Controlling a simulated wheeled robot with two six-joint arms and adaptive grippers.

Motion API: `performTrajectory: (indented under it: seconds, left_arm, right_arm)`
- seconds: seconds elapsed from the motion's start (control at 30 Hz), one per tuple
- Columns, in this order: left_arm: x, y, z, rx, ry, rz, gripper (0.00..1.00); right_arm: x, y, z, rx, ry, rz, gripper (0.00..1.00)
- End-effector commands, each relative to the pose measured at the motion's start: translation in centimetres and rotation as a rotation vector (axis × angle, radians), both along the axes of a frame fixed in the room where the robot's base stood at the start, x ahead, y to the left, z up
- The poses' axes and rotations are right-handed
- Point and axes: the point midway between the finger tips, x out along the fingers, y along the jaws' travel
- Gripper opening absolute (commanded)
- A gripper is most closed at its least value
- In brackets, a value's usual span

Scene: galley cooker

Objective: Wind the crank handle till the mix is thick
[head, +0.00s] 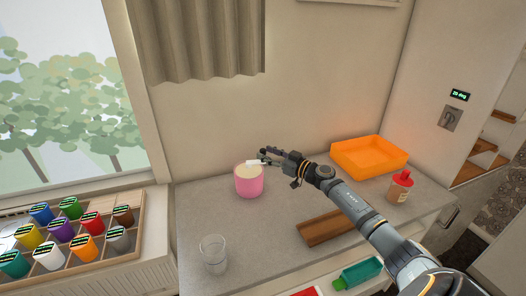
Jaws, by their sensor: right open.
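A pink pot (249,184) stands on the grey counter and holds a pale cream mix (248,171). A short white bar, which looks like the crank handle (254,162), shows over the pot's top rim. My right gripper (265,157) reaches in from the right and is open at the pot's back right side. Its fingertips are at the right end of the white bar; whether they touch it I cannot tell. How the handle joins the pot is too small to make out. My left gripper is not in view.
A clear glass (214,254) stands at the counter's front left. A green bottle (358,274) lies lower down. A rack of coloured jars (82,236) is at left.

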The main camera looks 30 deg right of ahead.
Motion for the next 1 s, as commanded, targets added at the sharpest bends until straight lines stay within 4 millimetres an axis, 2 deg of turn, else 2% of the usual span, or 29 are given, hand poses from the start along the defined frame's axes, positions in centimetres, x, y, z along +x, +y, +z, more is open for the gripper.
performTrajectory:
  seconds: [0.13, 0.5, 0.83, 1.0]
  left_arm:
    - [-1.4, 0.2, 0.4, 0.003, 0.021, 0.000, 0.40]
    - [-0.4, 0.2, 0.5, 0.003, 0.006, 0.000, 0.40]
    - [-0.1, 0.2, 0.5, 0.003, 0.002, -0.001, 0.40]
    - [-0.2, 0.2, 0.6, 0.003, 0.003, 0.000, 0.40]
  right_arm:
    - [1.7, 0.5, 0.2, 0.002, -0.003, -0.001, 0.45]
    - [2.4, 0.8, -0.1, -0.002, 0.000, 0.000, 0.45]
    - [2.4, 0.8, -0.1, -0.003, 0.000, 0.000, 0.01]
    - [2.4, 0.8, 0.0, -0.003, 0.000, -0.001, 0.00]
